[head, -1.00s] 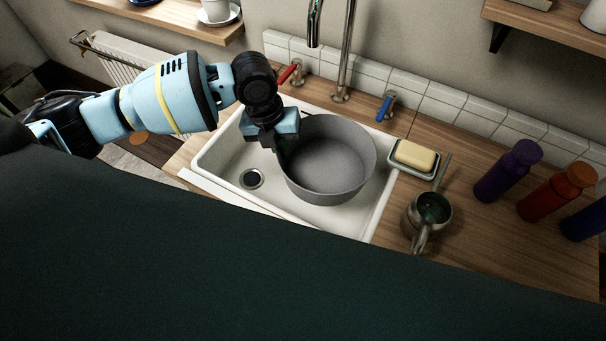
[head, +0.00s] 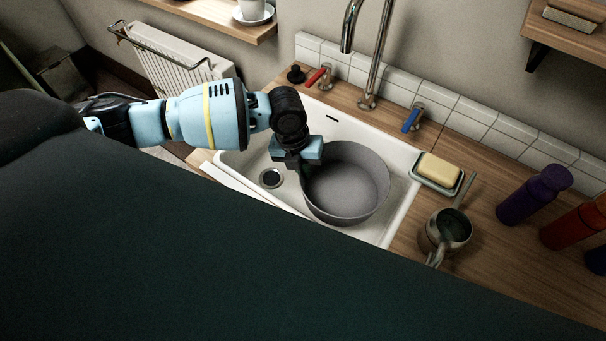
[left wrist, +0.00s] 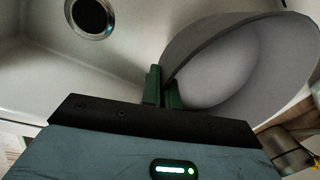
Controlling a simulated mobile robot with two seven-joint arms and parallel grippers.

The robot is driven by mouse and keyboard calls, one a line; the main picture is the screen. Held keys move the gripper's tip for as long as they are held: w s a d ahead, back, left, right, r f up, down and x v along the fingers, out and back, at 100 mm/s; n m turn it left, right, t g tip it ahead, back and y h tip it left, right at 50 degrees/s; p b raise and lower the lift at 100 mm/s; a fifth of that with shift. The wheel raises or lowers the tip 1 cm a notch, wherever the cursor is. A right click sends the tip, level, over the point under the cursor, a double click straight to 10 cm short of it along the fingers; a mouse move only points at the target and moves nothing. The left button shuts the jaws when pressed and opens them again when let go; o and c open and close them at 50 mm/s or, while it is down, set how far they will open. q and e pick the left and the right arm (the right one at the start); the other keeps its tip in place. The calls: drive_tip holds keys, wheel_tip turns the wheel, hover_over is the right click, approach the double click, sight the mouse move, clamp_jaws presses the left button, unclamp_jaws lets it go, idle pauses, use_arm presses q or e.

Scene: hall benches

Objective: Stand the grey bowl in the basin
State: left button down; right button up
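The grey bowl (head: 350,185) is upright, or nearly so, inside the white basin (head: 232,160), right of the drain. My left gripper (head: 300,168) is at the bowl's left rim. In the left wrist view, the fingers (left wrist: 162,88) are close together with the wall of the bowl (left wrist: 225,65) between them, so the gripper looks shut on it. The drain (left wrist: 90,15) shows beside the bowl in that view. The bowl's underside is hidden, so I cannot tell whether it touches the basin floor. My right gripper is not in view.
A tall tap (head: 372,60) stands behind the basin between a red handle (head: 318,76) and a blue handle (head: 411,118). Right of the basin are a soap dish with yellow soap (head: 438,169), a metal jug (head: 447,230) and bottles, including a purple one (head: 533,195).

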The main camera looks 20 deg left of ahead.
use_arm(q)
drive_tip(key=shift+f, duration=1.45)
drive_tip(key=shift+f, duration=0.4)
drive_tip(key=shift+f+b, duration=0.2)
drive_tip(key=shift+b, duration=0.1)
drive_tip(key=c, duration=1.7)
unclamp_jaws()
drive_tip(key=shift+r, duration=0.1)
